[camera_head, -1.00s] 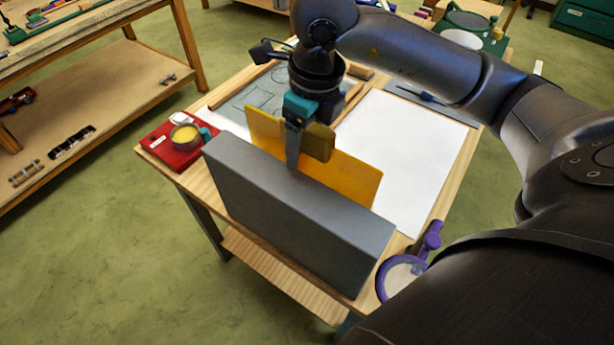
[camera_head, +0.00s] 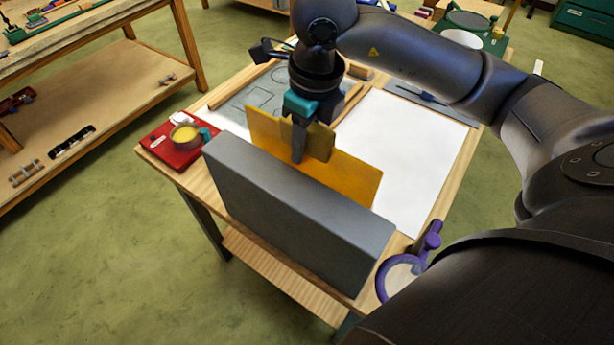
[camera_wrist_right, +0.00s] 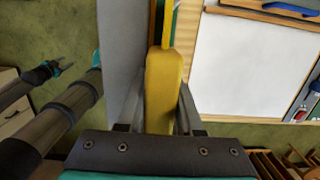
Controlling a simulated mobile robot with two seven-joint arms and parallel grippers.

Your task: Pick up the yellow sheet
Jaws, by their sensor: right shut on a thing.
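The yellow sheet (camera_head: 345,178) stands upright behind a long grey block (camera_head: 290,215) on the table. The block hides its lower part. My right gripper (camera_head: 305,148) points down over the sheet's top edge and is shut on it at a thick yellow part. In the right wrist view, this thick yellow part (camera_wrist_right: 163,90) sits between the two fingers, with the thin sheet edge-on beyond it. Whether the sheet touches the block or the table is hidden. My left gripper (camera_wrist_right: 55,69) shows small at the left of the wrist view; its jaws are too small to judge.
A white sheet (camera_head: 405,150) lies right of the yellow one. A drawing panel (camera_head: 255,95) with wooden strips lies behind. A red tray (camera_head: 172,152) with a cup is at the left. A purple ring-shaped tool (camera_head: 385,280) is at the near right corner.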

